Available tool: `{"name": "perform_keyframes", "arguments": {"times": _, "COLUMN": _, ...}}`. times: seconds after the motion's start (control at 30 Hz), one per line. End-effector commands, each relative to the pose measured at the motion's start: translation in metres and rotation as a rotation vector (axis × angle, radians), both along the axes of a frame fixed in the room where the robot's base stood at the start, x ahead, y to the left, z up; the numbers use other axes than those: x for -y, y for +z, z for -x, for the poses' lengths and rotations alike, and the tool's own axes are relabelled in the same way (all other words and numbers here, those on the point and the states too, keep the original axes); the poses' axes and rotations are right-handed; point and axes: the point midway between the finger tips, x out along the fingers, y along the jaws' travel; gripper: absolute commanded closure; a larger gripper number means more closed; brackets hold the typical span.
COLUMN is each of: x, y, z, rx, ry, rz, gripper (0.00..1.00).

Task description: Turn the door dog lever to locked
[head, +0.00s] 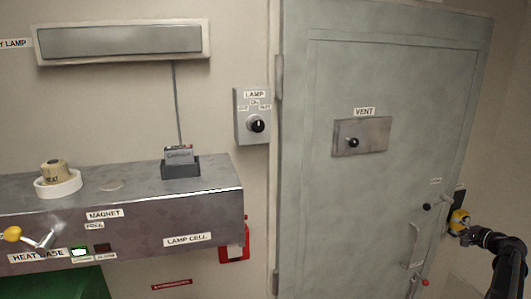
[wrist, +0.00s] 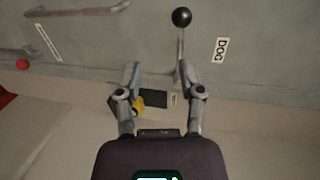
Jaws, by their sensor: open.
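The dog lever is a thin rod with a black ball knob (head: 427,207) near the right edge of the grey door (head: 375,75). In the wrist view the knob (wrist: 182,17) is at the top, with the rod running down toward my right finger, beside the "DOG" label (wrist: 221,50). My gripper (wrist: 158,73) is open and empty, its fingers pointing at the door edge. The rod's lower end is close to the right finger; I cannot tell if they touch.
A pull handle (head: 413,246) and a red-tipped part (head: 425,282) are below the lever. A dark plate (wrist: 153,99) and a yellow piece (wrist: 138,101) show beyond my fingers. The vent panel (head: 361,137) and lamp switch (head: 253,118) are farther left.

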Motion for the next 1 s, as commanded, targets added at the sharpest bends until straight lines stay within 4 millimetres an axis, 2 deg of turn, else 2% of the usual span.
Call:
{"name": "perform_keyframes", "arguments": {"times": 0.27, "x": -0.045, "y": -0.014, "z": -0.011, "rx": -0.049, "ry": 0.066, "rz": 0.042, "gripper": 0.5}}
{"name": "perform_keyframes", "arguments": {"times": 0.47, "x": -0.092, "y": -0.03, "z": -0.018, "rx": -0.105, "ry": 0.137, "rz": 0.09, "gripper": 0.5}}
{"name": "perform_keyframes", "arguments": {"times": 0.57, "x": -0.125, "y": -0.042, "z": -0.021, "rx": -0.142, "ry": 0.188, "rz": 0.125, "gripper": 0.5}}
{"name": "perform_keyframes", "arguments": {"times": 0.77, "x": -0.213, "y": -0.073, "z": -0.021, "rx": -0.248, "ry": 0.329, "rz": 0.229, "gripper": 0.5}}
{"name": "perform_keyframes", "arguments": {"times": 1.0, "x": -0.311, "y": -0.109, "z": -0.006, "rx": -0.376, "ry": 0.5, "rz": 0.368, "gripper": 0.5}}
